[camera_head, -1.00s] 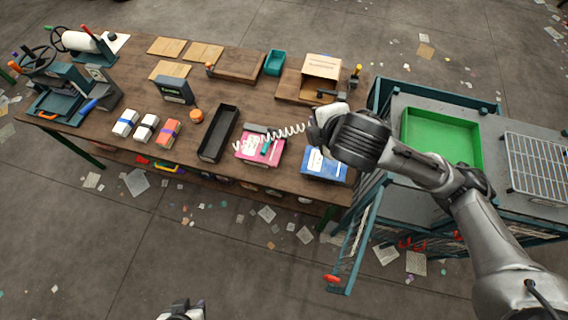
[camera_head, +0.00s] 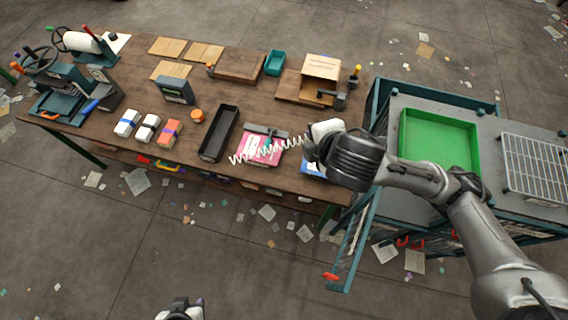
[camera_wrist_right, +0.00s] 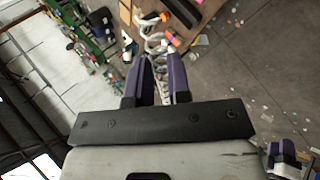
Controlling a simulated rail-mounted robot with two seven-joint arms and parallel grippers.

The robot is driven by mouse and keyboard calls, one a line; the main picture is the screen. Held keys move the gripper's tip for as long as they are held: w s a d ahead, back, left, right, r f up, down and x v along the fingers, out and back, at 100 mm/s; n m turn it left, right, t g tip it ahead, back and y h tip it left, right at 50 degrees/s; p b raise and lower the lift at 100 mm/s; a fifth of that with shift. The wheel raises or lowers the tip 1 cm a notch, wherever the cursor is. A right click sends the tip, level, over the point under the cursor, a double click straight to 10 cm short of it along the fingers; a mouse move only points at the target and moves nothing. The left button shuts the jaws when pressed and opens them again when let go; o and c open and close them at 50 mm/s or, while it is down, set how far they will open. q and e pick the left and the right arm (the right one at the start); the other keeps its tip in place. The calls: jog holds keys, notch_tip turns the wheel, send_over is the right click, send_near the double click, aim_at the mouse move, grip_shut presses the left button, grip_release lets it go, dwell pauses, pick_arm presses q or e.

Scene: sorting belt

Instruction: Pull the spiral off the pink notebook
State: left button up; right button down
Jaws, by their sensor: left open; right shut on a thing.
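The pink notebook (camera_head: 259,153) lies on the wooden bench under a grey bar (camera_head: 266,131). A white spiral (camera_head: 268,150) stretches across it in the head view, its free end just past the notebook's left edge. I cannot tell whether any coil still touches the notebook. My right gripper (camera_head: 311,147) is shut on the spiral's right end, partly hidden by my wrist. In the right wrist view the spiral (camera_wrist_right: 153,42) runs out from between the purple fingers (camera_wrist_right: 160,80). My left gripper (camera_head: 181,309) is open and empty at the bottom edge, away from the bench.
A black tray (camera_head: 218,133) stands left of the notebook. A blue notebook (camera_head: 313,167) lies to the right, partly hidden by my right arm. A green tray (camera_head: 438,140) sits on the cart at right. An open cardboard box (camera_head: 322,68) stands behind.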

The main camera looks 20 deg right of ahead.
jog(key=shift+s+a, duration=0.15)
jog(key=shift+s, duration=0.1)
jog(key=shift+s+a+p, duration=0.4)
jog(key=shift+s+p, duration=0.1)
jog(key=shift+s, duration=0.1)
jog(key=shift+s+a, duration=0.1)
jog(key=shift+s, duration=0.05)
jog(key=shift+r, duration=0.1)
